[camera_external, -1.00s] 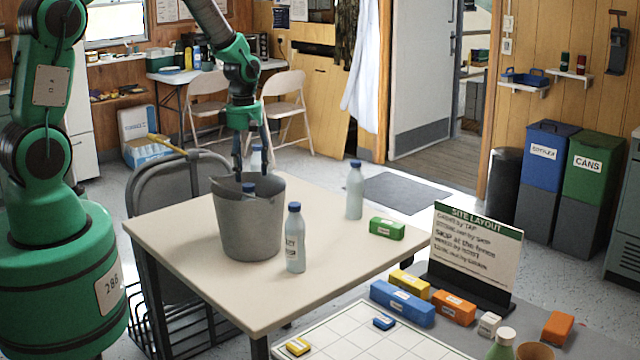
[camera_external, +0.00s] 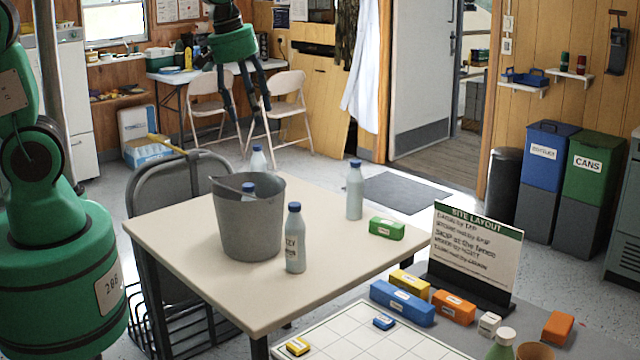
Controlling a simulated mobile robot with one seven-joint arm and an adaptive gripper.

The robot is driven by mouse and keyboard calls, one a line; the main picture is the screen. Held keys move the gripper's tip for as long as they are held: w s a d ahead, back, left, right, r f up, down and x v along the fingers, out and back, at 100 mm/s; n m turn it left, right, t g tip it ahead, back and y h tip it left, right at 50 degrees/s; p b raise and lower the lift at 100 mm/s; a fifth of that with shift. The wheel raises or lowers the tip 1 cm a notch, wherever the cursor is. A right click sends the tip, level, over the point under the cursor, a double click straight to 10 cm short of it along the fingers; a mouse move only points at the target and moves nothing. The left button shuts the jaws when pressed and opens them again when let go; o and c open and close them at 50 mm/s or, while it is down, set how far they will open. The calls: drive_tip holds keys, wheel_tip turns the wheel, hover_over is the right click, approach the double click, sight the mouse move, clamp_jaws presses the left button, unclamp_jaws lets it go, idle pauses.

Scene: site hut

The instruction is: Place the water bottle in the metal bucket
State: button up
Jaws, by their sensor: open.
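The grey metal bucket (camera_external: 250,225) stands upright on the cream table. A blue-capped bottle (camera_external: 248,189) is inside it, with only its top showing over the rim. Three similar bottles with blue caps stand outside the bucket: one in front (camera_external: 295,240), one to the right (camera_external: 355,192), and one behind it (camera_external: 258,160), partly hidden by the rim. My gripper (camera_external: 242,115) is open and empty, with its fingers pointing down, high above the table and apart from the bucket and bottles.
A green block (camera_external: 387,229) lies near the table's right edge (camera_external: 410,250). A site layout sign (camera_external: 476,250) and several coloured blocks stand on a nearer surface at the lower right. A grey chair (camera_external: 180,200) is at the table's left side.

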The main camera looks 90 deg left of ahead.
drive_tip(key=s+d+r+m+t, duration=0.1)
drive_tip(key=s+d+r+m, duration=0.2)
drive_tip(key=d, duration=0.4)
drive_tip(key=s+d+r+m+t, duration=0.1)
drive_tip(key=s+d+r+m, duration=0.3)
drive_tip(key=s+d+m, duration=0.2)
drive_tip(key=s+d+r+m+t+h, duration=0.1)
drive_tip(key=s+d+r+m, duration=0.3)
drive_tip(key=d+m, duration=0.3)
drive_tip(key=shift+s+d, duration=0.3)
drive_tip(key=shift+d, duration=0.4)
wheel_tip(320, 180, down, 4)
drive_tip(key=b, duration=0.3)
drive_tip(key=shift+r, duration=0.25)
